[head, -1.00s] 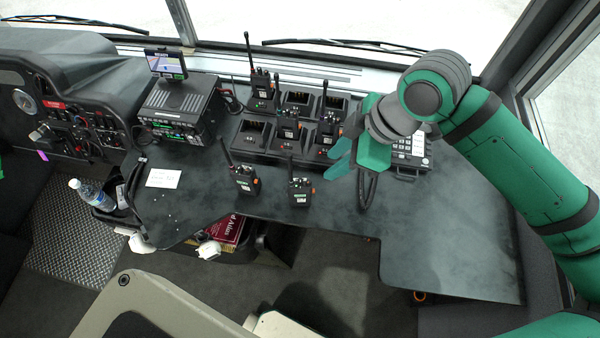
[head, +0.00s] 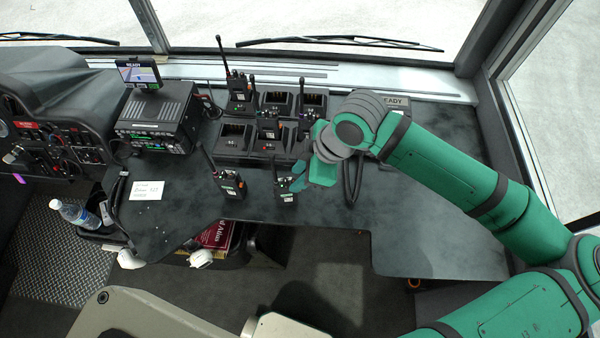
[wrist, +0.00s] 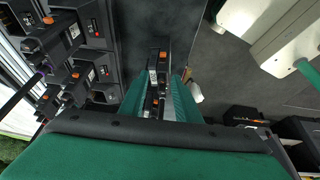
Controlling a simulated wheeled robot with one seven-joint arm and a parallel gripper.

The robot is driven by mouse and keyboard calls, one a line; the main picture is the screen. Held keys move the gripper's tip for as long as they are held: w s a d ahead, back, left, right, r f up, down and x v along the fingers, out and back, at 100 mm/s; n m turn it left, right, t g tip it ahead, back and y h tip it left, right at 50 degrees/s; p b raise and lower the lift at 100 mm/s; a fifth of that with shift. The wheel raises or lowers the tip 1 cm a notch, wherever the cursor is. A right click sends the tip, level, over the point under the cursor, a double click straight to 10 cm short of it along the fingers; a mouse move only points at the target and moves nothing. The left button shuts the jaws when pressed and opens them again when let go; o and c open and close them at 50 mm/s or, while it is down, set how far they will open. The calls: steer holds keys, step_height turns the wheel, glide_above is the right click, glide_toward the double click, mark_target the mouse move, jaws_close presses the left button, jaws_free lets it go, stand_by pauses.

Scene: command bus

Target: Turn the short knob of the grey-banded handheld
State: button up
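Two black handhelds stand on the dark desk (head: 420,215) in front of the charger. The left one (head: 231,184) has a long antenna leaning up to the left. The right one (head: 286,192) stands beside my gripper (head: 297,178) and also shows in the wrist view (wrist: 159,66), with an orange mark on top. In the wrist view my green fingers (wrist: 158,97) are apart, one on each side of this handheld's upper part. I cannot tell whether they touch it. No grey band can be made out clearly, and the small knobs are too small to tell apart.
A multi-bay charger (head: 232,142) behind holds more handhelds, one with a tall antenna (head: 240,92). A radio unit (head: 158,118) with a small screen and a white card (head: 147,190) are at left. A black cable loop (head: 352,182) is right of my gripper. The right desk is clear.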

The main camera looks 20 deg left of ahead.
steer(key=shift+s, duration=0.1)
steer(key=shift+s, duration=0.1)
jaws_close()
steer(key=n, duration=0.1)
steer(key=n+g, duration=0.1)
steer(key=shift+w+n, duration=0.25)
steer(key=shift+n, duration=0.05)
steer(key=shift+w, duration=0.1)
